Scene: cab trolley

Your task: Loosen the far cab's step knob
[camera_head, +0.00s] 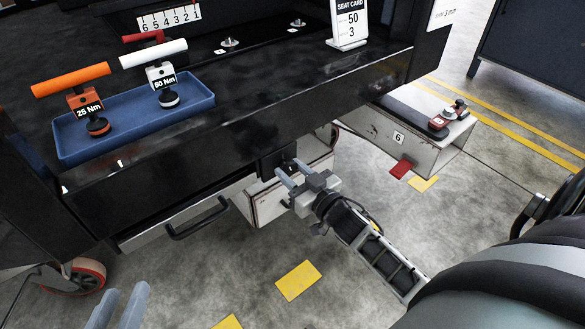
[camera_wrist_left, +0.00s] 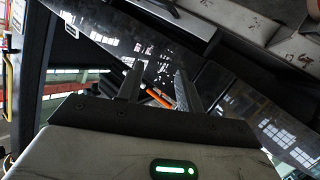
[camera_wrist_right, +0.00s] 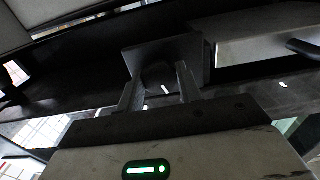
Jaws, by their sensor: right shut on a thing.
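My right gripper (camera_head: 284,179) is under the front edge of the black trolley (camera_head: 240,120). It is shut on a small dark knob (camera_wrist_right: 157,76), which stands out from a black plate (camera_wrist_right: 192,50) in the right wrist view. In the head view the knob is mostly hidden by the fingers, against a black block (camera_head: 272,162) on the trolley's front. A white box marked 6 (camera_head: 377,124) stands to the right, with a red tab (camera_head: 402,168) at its lower edge. My left gripper (camera_head: 122,308) is open and empty, low at the left.
A blue tray (camera_head: 62,138) on the trolley holds an orange 25 Nm tool (camera_head: 72,80) and a white 50 Nm tool (camera_head: 153,54). A seat card (camera_head: 348,25) stands behind. A black handle (camera_head: 200,220) juts out below the trolley. Grey floor with yellow marks is clear in front.

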